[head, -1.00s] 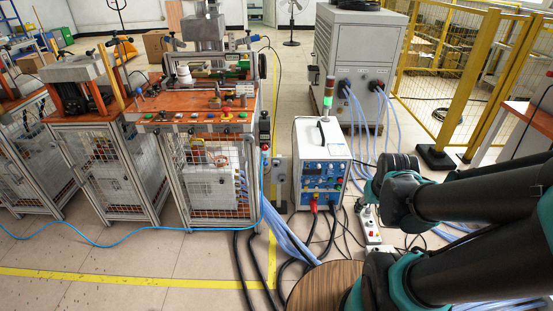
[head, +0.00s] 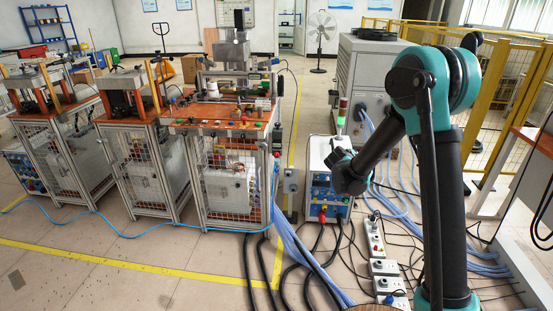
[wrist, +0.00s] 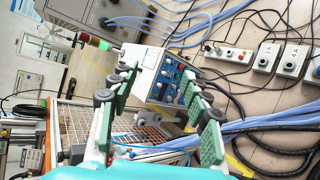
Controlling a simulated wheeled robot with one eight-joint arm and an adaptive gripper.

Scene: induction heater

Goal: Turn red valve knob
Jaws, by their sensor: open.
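The white heater box (head: 318,160) has a blue front panel with several small knobs. A small red part (head: 322,216) shows low on its front, but I cannot tell whether it is the red valve knob. The wrist view shows the box (wrist: 146,62) ahead of my gripper (wrist: 157,73), with its panel partly between the fingers. The fingers, with green pads, are wide apart with nothing between the pads. In the head view my arm's end covers part of the box's right side, and the fingertips cannot be made out.
Caged workstations (head: 225,185) stand left of the box. A large grey cabinet (head: 365,65) stands behind it. Power strips (head: 376,238) and blue hoses (head: 300,255) lie on the floor near the box. A yellow fence (head: 490,95) is at the right.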

